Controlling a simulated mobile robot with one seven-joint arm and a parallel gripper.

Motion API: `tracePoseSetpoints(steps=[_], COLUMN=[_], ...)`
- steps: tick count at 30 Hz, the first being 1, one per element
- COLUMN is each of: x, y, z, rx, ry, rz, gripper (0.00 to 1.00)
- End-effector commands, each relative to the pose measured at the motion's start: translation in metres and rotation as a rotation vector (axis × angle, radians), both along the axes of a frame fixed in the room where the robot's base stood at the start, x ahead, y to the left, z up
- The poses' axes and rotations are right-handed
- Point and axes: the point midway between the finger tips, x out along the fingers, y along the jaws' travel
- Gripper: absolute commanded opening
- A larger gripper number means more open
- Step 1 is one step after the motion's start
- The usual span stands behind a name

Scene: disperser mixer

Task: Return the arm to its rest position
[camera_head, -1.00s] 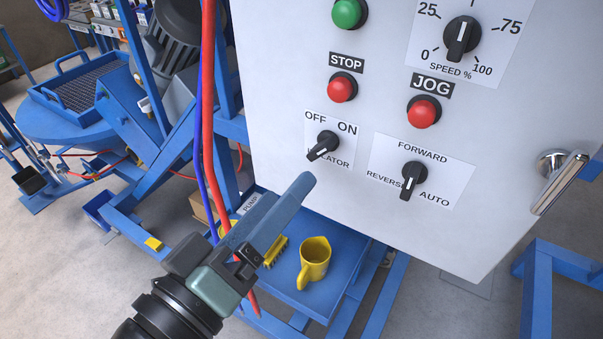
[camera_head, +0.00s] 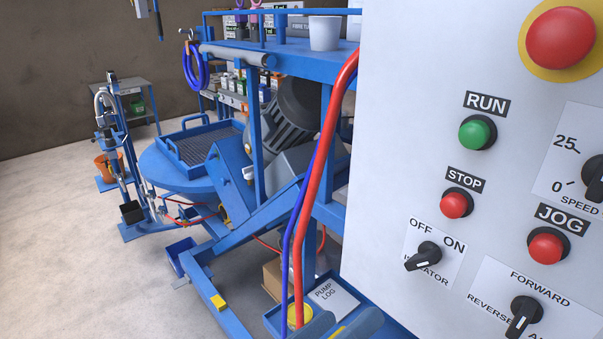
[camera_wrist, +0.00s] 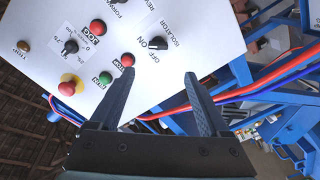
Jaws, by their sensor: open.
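My gripper (camera_head: 340,324) shows only as its fingertips at the bottom edge of the head view; the rest of my arm is out of frame. In the wrist view my gripper (camera_wrist: 158,76) has its two fingers spread wide with nothing between them. The fingers point toward the pale control panel (camera_wrist: 190,20), which shows upside down there. The panel (camera_head: 400,120) fills the right side of the head view. The gripper is in front of and below its lower left corner, and I see no contact with it.
Red and blue hoses (camera_head: 316,170) hang just left of the panel, close above my gripper. Below are a blue shelf with a pump log (camera_head: 330,296) and a partly hidden yellow object. The blue mixer frame (camera_head: 225,170) stands left. Open floor (camera_head: 70,250) lies at far left.

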Motion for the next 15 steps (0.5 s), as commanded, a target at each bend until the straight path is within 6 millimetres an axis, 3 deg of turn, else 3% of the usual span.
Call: tracePoseSetpoints(steps=[5, 8, 12, 15], x=[0.041, 0.068, 0.088, 0.085], y=[0.004, 0.012, 0.024, 0.031], z=[0.040, 0.080, 0.151, 0.208], rx=[0.096, 0.171, 0.266, 0.319], ry=[-0.121, -0.250, -0.466, -0.640], rz=[0.172, 0.327, 0.555, 0.716], gripper=[0.80, 0.80, 0.80, 0.80])
